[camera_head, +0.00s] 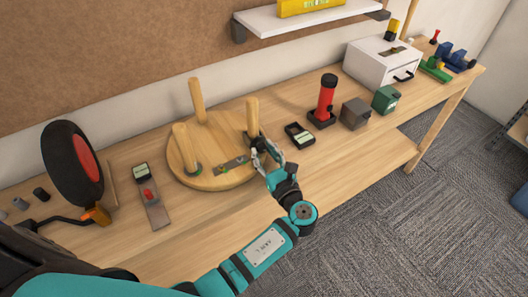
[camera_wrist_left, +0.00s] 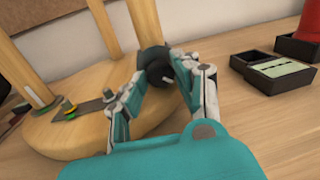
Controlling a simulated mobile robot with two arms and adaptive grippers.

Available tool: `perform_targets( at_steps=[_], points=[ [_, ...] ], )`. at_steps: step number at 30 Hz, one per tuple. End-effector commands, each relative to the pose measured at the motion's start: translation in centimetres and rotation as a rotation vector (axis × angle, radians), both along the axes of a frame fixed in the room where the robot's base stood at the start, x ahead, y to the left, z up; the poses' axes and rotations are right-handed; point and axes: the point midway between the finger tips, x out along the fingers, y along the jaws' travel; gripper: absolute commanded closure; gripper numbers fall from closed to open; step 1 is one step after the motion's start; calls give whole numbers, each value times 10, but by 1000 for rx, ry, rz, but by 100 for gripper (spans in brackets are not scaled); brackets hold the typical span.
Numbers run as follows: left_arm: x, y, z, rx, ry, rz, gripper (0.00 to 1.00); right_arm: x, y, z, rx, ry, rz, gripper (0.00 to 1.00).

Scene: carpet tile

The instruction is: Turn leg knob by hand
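A round wooden stool top (camera_head: 215,178) lies on the bench with three wooden legs standing up from it. A black leg knob (camera_wrist_left: 155,66) sits at the foot of the right-hand leg (camera_head: 252,116); it is partly hidden by my gripper in the head view. My left gripper (camera_head: 262,152) reaches the knob from the front right. In the left wrist view the fingers (camera_wrist_left: 157,74) lie on either side of the knob and appear to touch it, so the gripper looks shut on it. My right gripper is in neither view.
A black tray (camera_head: 299,135) and a red cylinder on a dark base (camera_head: 326,100) stand right of the stool. A flat metal plate (camera_head: 153,205) and a black wheel (camera_head: 72,164) are to the left. The front bench edge is clear.

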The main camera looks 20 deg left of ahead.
Motion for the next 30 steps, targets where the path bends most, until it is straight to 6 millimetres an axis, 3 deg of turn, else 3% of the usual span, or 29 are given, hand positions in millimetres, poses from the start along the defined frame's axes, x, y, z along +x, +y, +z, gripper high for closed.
perform_targets(
  at_steps=[1,6,13,22,23,27,30],
  points=[
    [0,0,0,0,0,0,78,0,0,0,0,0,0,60],
    [0,0,0,0,0,0,100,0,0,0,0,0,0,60],
    [0,0,-3,-62,-80,1,100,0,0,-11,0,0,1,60],
    [1,0,0,-76,-98,1,100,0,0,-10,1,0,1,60],
    [1,0,0,-76,-98,1,66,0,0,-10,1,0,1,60],
    [1,0,0,-76,-98,0,48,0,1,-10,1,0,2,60],
    [1,0,0,-76,-98,0,47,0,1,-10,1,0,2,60]
  ],
)
